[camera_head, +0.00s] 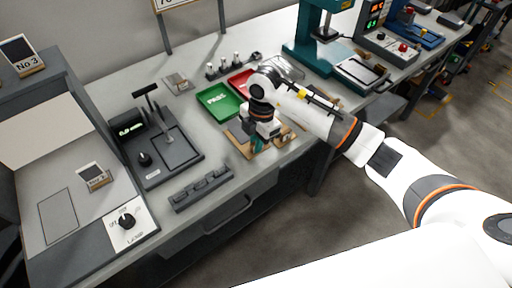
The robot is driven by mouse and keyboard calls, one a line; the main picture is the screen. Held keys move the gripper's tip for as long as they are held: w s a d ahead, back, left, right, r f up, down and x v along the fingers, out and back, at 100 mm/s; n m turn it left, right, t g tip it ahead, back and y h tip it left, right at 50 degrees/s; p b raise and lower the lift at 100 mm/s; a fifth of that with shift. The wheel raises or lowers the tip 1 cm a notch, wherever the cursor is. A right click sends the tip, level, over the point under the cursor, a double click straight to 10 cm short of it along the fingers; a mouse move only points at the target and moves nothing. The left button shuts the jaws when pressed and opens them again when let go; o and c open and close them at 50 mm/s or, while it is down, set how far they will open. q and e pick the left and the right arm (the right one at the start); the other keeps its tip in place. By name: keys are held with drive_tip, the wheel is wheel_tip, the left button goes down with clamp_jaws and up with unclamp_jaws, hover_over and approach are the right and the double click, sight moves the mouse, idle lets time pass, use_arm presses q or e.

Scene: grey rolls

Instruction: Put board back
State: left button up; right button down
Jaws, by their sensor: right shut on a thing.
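My right gripper (256,142) reaches down over a brown wooden board (268,149) near the front edge of the workbench. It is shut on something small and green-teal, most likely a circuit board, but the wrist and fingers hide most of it. A green tray (219,101) marked PASS lies just behind the gripper, and a red tray (240,80) lies behind that, partly covered by my right arm. A dark test fixture (158,150) with a lever and a small green display stands to the left. My left gripper does not show.
A dark slotted rack (202,188) lies along the front edge. A teal press (322,35) stands at the back right. Bare grey bench top shows between the fixture and trays.

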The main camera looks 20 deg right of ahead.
wheel_tip(320, 180, down, 3)
drive_tip(key=shift+f, duration=0.25)
drive_tip(key=shift+f, duration=0.15)
drive_tip(key=c, duration=1.5)
unclamp_jaws()
drive_tip(key=shift+o, duration=0.2)
